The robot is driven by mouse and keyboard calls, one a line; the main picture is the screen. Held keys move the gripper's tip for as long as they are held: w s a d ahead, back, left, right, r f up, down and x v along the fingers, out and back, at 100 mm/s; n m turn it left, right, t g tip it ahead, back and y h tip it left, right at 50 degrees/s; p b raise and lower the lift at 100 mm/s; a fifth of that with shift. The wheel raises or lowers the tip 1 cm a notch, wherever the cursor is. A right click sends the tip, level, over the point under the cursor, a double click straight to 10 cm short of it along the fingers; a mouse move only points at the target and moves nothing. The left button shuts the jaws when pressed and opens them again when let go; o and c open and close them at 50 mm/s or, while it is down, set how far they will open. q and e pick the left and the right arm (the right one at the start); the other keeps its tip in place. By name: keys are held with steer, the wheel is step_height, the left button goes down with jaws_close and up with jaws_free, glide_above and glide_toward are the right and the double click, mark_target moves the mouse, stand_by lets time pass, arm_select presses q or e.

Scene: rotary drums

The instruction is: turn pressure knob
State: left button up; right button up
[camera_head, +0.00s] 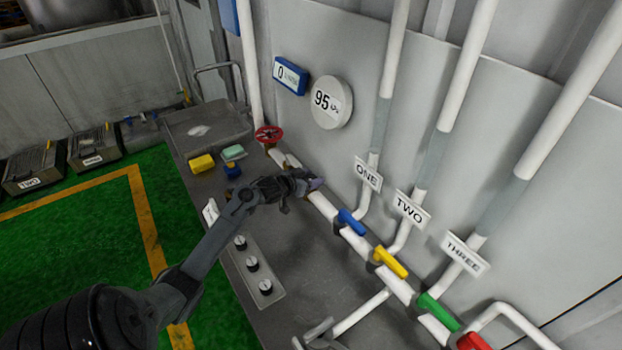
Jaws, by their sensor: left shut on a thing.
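My left gripper (306,183) reaches over the grey bench to the white pipe along the wall. It is shut on a small purple piece (317,184) at its fingertips, mostly hidden by the fingers. A panel with three round black-and-white knobs lies on the bench: a far knob (240,243), a middle knob (252,263) and a near knob (265,287). They are apart from the fingers, right of my left forearm. A round gauge (331,102) on the wall reads 95. My right gripper is not in view.
Blue (351,221), yellow (390,262) and green (438,311) valve handles sit along the pipe, below signs ONE, TWO and THREE. A red handwheel (268,135) stands beyond the gripper. Yellow (202,164) and green blocks lie on the bench. A blue display (289,75) reads 0.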

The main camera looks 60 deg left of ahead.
arm_select(q)
steer(key=shift+a+r+m+h+p, duration=0.1)
steer(key=shift+r+m+h+p, duration=0.05)
steer(key=shift+m+h+p, duration=0.4)
steer(key=shift+m+h, duration=0.55)
steer(key=shift+h, duration=0.1)
steer(key=o, duration=0.9)
steer(key=shift+o, duration=0.2)
steer(key=shift+s, duration=0.5)
steer(key=v, duration=0.9)
steer(key=shift+s+p, duration=0.3)
steer(key=shift+s, duration=0.15)
